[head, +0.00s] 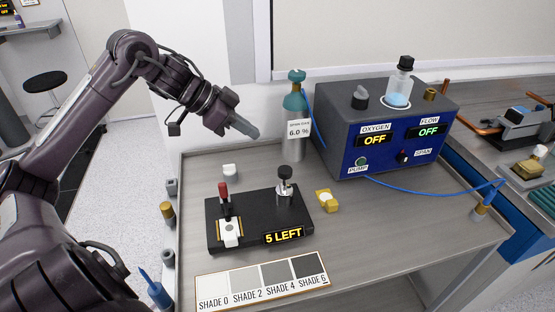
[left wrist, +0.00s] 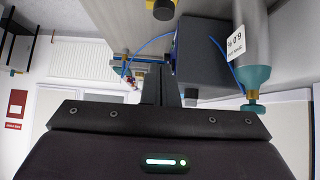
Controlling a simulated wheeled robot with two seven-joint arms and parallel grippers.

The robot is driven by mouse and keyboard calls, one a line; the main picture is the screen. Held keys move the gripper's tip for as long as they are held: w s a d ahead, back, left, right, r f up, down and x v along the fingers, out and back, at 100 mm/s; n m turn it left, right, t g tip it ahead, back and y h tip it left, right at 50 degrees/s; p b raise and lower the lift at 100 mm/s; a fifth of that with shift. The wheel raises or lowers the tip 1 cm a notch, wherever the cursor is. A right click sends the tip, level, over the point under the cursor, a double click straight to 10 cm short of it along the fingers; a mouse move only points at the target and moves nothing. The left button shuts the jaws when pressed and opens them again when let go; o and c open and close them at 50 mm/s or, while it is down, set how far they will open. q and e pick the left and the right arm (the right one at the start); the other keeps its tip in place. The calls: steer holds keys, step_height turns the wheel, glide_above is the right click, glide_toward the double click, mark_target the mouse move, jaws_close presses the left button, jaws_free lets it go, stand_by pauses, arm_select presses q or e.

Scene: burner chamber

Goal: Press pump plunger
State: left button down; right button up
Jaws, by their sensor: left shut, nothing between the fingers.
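The pump unit is a black base (head: 258,217) on the grey table, with a "5 LEFT" display at its front. A black-knobbed plunger (head: 285,178) on a silver collar stands upright at its back right. A red-handled lever (head: 224,196) stands at its left, over a white piece. My left gripper (head: 251,132) is shut and empty, in the air above the table's back, left of the gas cylinder and apart from the plunger. In the left wrist view its fingers (left wrist: 168,88) show together. My right gripper is not in view.
A teal-topped cylinder (head: 295,112) stands behind the plunger, beside the blue box (head: 385,125) with OXYGEN and FLOW displays and a PUMP button. A brass block (head: 326,201) lies right of the base. A shade card (head: 262,282) lies in front. The right front tabletop is clear.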

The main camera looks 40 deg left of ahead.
arm_select(q)
steer(key=p, duration=0.5)
glide_above(289, 169)
steer(key=s+a, duration=0.2)
steer(key=shift+f, duration=3.2)
step_height(289, 169, down, 4)
steer(key=shift+s+f, duration=0.1)
steer(key=shift+f, duration=0.05)
